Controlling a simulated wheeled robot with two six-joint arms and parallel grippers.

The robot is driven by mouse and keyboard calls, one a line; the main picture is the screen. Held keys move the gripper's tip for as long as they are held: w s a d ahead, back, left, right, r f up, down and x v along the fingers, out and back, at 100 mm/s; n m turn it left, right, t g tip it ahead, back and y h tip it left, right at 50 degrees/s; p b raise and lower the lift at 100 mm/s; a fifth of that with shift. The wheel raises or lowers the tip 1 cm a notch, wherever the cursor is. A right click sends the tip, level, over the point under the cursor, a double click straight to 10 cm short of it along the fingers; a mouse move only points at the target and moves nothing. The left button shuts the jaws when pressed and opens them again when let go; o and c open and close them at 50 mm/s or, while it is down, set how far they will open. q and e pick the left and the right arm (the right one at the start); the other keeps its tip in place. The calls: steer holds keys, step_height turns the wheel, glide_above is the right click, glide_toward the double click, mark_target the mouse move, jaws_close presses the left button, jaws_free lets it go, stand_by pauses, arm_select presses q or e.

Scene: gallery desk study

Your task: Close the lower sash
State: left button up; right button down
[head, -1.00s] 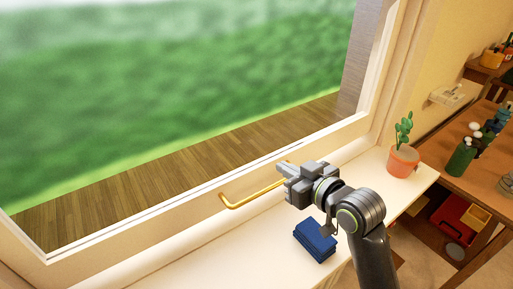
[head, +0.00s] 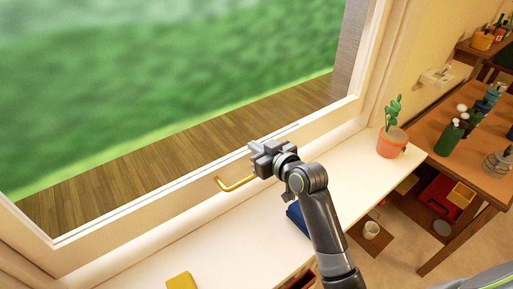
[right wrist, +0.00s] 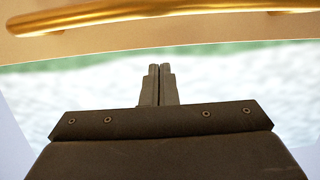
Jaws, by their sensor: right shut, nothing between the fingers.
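The lower sash has a cream frame around a large pane, and its bottom rail (head: 150,207) runs just above the sill in the head view. A brass bar handle (head: 233,186) is fixed to that rail. It also crosses the top of the right wrist view (right wrist: 160,14). My right gripper (head: 253,148) is at the rail, by the handle's right end, which it hides. In the right wrist view its two fingers (right wrist: 158,85) are together and empty, apart from the handle. I cannot tell whether the gripper touches the sash. My left gripper is not in view.
A potted cactus (head: 391,142) stands on the sill's right end. A dark blue item (head: 296,217) lies partly behind my right arm. A yellow block (head: 181,281) lies at the front left. A wooden table (head: 430,135) with bottles stands right. The sill (head: 210,240) between is clear.

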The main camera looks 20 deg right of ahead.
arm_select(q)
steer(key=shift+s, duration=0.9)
arm_select(e)
steer(key=shift+f, duration=0.55)
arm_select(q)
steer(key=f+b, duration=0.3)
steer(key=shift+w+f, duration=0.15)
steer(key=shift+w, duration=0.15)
arm_select(e)
step_height(320, 180, down, 5)
steer(key=shift+s+f, duration=0.1)
steer(key=shift+f, duration=0.05)
